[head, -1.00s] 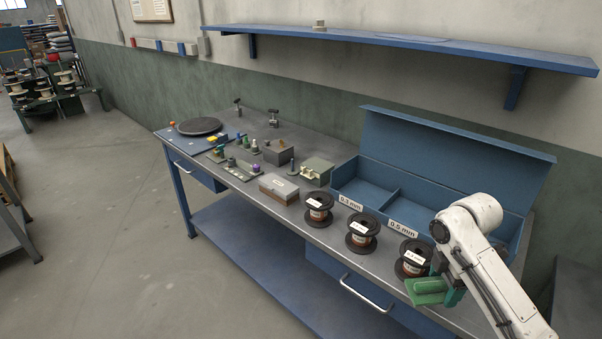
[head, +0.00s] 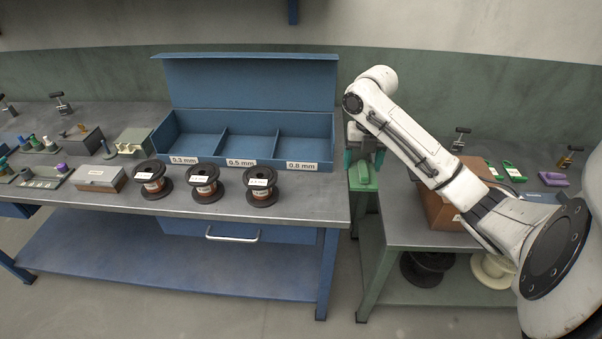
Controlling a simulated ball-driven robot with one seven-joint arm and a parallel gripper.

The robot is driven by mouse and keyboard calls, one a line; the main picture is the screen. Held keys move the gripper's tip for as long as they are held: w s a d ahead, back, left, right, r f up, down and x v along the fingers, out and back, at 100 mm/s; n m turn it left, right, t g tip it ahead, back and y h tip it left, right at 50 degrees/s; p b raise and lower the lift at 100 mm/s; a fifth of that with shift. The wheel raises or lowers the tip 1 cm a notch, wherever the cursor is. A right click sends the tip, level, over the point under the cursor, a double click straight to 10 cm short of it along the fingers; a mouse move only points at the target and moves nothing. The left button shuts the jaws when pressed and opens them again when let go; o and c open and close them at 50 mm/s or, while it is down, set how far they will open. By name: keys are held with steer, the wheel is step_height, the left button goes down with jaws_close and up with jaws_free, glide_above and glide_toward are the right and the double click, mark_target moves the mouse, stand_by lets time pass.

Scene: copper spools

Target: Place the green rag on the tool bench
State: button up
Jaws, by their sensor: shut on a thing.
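The green rag (head: 363,178) is a folded bundle hanging in my gripper (head: 363,160). The gripper's dark green fingers are shut on the rag from both sides. In the picture the rag shows just right of the first bench's end, at the left edge of a second, grey-topped bench (head: 410,228). I cannot tell whether it touches that bench. The first bench (head: 290,209) has a long grey top carrying spools and a blue bin. The frame does not mark which of the two is the tool bench.
A blue open-lidded bin (head: 245,145) and three copper spools (head: 205,184) occupy the first bench's right end. A cardboard box (head: 445,205), green clips (head: 514,171) and a purple clip (head: 553,179) lie on the second bench. Its front left top looks clear.

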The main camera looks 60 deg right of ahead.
steer(key=w+a+f+b, duration=0.1)
steer(key=w+f+b, duration=0.1)
steer(key=w+f, duration=0.35)
steer(key=b, duration=0.2)
glide_above(316, 191)
steer(key=s, duration=0.2)
steer(key=shift+w+f, duration=0.2)
steer(key=shift+f, duration=0.9)
steer(key=shift+w+f, duration=0.1)
steer(key=shift+w, duration=0.15)
steer(key=shift+w+f, duration=0.35)
steer(key=shift+f, duration=0.1)
steer(key=shift+w+f, duration=0.15)
steer(key=shift+f, duration=1.55)
steer(key=shift+f, duration=0.15)
steer(key=o, duration=1)
steer(key=shift+o, duration=0.2)
